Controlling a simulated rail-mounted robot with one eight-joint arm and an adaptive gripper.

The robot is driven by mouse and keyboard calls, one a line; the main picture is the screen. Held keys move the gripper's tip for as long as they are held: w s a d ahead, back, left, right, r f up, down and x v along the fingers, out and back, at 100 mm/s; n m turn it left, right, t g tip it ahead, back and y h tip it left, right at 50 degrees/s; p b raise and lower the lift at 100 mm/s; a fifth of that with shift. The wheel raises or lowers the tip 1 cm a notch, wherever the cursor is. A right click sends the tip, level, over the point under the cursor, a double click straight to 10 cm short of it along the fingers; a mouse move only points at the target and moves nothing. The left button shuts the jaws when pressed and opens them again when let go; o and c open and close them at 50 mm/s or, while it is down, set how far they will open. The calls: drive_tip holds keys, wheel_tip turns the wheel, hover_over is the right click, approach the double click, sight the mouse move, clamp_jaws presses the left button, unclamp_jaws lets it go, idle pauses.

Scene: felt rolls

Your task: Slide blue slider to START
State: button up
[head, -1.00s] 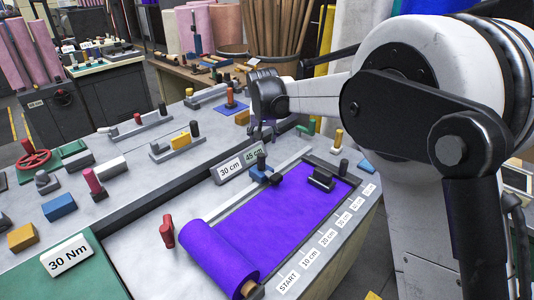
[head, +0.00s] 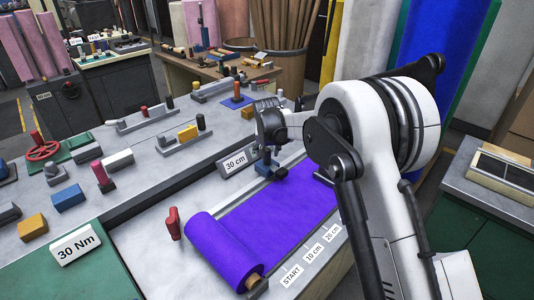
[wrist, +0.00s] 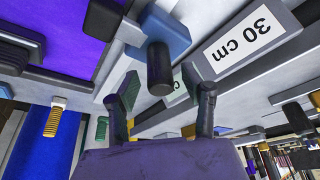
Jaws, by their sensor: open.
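The blue slider (head: 269,170) sits on the pale rail along the far edge of the purple felt (head: 280,208), beside the 30 cm sign (head: 236,161). A dark knob stands up from it. In the wrist view the blue slider (wrist: 166,32) and its black knob (wrist: 160,70) lie ahead of my gripper. My gripper (wrist: 164,98) is open, its two fingers apart with the knob between or just beyond their tips; contact cannot be told. In the head view my gripper (head: 270,138) is just above the slider. The START label (head: 291,275) lies at the near edge, by the felt roll.
The purple felt roll (head: 222,251) lies at the near end of the strip. A red handle (head: 170,223) stands left of it. Labels for 10 cm (head: 313,253) and 20 cm (head: 332,233) line the front edge. The 30 Nm sign (head: 76,245) is at left.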

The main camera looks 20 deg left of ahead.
drive_tip(key=shift+w+a+f, duration=0.1)
drive_tip(key=shift+w+f, duration=0.1)
drive_tip(key=shift+f, duration=0.4)
drive_tip(key=shift+c, duration=0.3)
clamp_jaws()
